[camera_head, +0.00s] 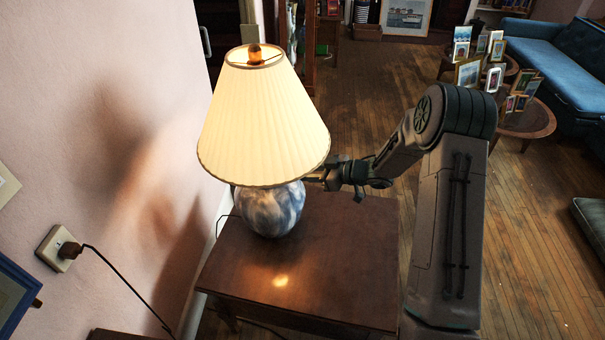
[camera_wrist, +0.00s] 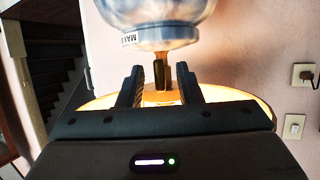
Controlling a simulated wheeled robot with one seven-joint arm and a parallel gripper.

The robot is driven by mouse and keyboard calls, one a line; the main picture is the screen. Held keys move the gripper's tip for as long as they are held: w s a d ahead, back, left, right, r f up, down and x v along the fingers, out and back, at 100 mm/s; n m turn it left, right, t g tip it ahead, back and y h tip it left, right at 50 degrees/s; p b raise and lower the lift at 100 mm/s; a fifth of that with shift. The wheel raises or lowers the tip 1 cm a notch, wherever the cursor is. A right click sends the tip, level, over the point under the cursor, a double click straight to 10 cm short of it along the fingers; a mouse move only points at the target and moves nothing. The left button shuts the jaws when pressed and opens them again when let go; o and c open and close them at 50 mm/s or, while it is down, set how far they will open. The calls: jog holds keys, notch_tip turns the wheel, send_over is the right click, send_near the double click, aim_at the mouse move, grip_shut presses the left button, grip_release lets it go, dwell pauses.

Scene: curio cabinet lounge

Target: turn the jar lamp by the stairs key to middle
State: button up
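The jar lamp (camera_head: 273,208) has a blue-and-white mottled round jar and a lit cream pleated shade (camera_head: 262,125). It stands on a dark wooden side table (camera_head: 340,262). In the wrist view the jar (camera_wrist: 185,18) is at the top, with the glowing shade (camera_wrist: 235,100) below it, so the lamp looks upside down. A small dark brown key or stem (camera_wrist: 160,72) shows between them. My gripper (camera_wrist: 160,78) is open, one finger on each side of this piece, with gaps visible. I cannot tell its depth between the fingers. In the head view the shade hides my fingertips.
A wall outlet (camera_head: 60,248) with a plugged-in cord is on the pink wall at left. Dark stairs (camera_wrist: 52,65) show at left in the wrist view. Small round tables (camera_head: 527,118) with picture frames and a blue sofa (camera_head: 560,55) stand at back right. Wooden floor between is clear.

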jog(key=b+v, duration=0.1)
jog(key=v, duration=0.9)
jog(key=shift+s+d, duration=0.1)
jog(key=shift+d, duration=0.05)
jog(key=s+d+r+m+t+h, duration=0.2)
jog(key=d+r+m+t+h, duration=0.3)
jog(key=d+r+m+h, duration=0.6)
jog(key=s+a+r+m+g, duration=0.1)
jog(key=s+g, duration=0.1)
jog(key=s, duration=0.7)
jog(key=s+a+r+g+h, duration=0.1)
jog(key=s+g, duration=0.1)
jog(key=s, duration=0.7)
jog(key=s+a+r+m+g, duration=0.1)
jog(key=s+a+g, duration=0.1)
jog(key=s, duration=0.8)
jog(key=shift+m+g, duration=0.3)
jog(key=shift+g, duration=0.2)
jog(key=shift+s+r, duration=0.1)
jog(key=shift+s, duration=0.05)
